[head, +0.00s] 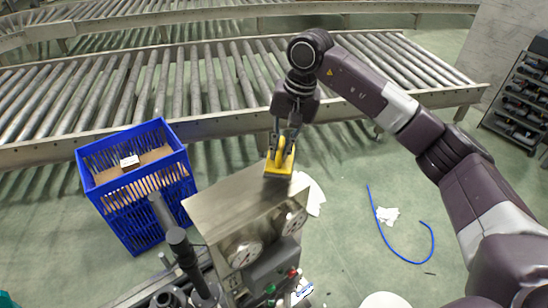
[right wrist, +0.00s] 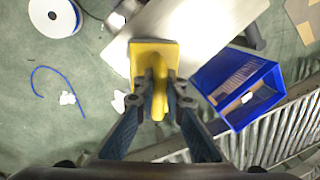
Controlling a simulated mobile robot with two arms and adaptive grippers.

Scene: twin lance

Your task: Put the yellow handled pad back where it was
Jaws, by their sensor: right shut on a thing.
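The yellow handled pad (head: 280,160) is at the far right corner of a flat metal plate (head: 236,203) on top of a machine. My right gripper (head: 284,140) comes down on it from above. In the right wrist view the gripper (right wrist: 159,92) is shut on the handle of the yellow pad (right wrist: 143,62). The pad's flat base overlaps the end of the metal plate (right wrist: 195,28); I cannot tell whether it touches the plate. My left gripper is not clearly in view.
A blue crate (head: 190,190) with cardboard inside stands left of the plate. A roller conveyor (head: 190,85) runs behind. A blue hose (head: 405,258) and white scraps (head: 387,215) lie on the floor at right. A shelf rack (head: 520,105) stands far right.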

